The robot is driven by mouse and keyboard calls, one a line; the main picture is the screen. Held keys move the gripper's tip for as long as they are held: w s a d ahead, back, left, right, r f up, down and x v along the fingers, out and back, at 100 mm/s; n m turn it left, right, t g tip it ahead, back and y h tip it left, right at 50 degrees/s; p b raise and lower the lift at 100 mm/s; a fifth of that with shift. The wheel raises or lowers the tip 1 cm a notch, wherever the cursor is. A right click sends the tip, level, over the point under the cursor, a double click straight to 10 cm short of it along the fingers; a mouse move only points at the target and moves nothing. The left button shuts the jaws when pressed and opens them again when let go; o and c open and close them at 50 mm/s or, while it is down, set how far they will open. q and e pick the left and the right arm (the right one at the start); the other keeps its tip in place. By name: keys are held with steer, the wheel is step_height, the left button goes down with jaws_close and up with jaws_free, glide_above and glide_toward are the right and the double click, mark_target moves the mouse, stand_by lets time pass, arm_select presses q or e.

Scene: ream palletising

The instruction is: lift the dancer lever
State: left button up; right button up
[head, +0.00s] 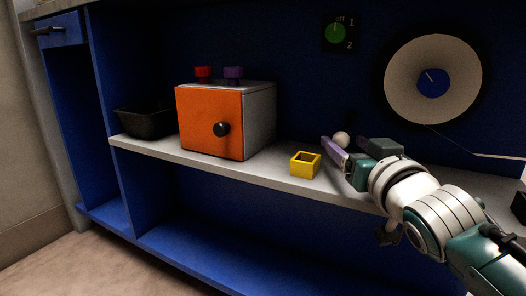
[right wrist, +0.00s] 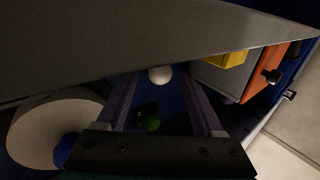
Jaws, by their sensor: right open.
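A pale round ball (head: 341,138), which looks like the knob of the dancer lever, shows at the back of the shelf; the lever's arm cannot be made out. My right gripper (head: 346,146) is open at this ball, with a purple finger to its left in the head view. In the right wrist view, the ball (right wrist: 160,74) appears between the tips of the two spread fingers (right wrist: 160,84). I cannot tell whether they touch it. A large cream reel (head: 408,80) with a blue hub is on the blue back panel, upper right. My left gripper is not in view.
A yellow open box (head: 305,165) stands on the grey shelf (head: 245,169) just left of my right gripper. An orange-fronted box (head: 208,122) with red and purple knobs on top and a black tray (head: 145,122) are farther left. A green dial (head: 336,33) is on the panel.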

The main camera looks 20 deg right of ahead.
steer(key=shift+w+d, duration=0.1)
steer(key=shift+w, duration=0.2)
jaws_close()
stand_by(0.5)
stand_by(0.8)
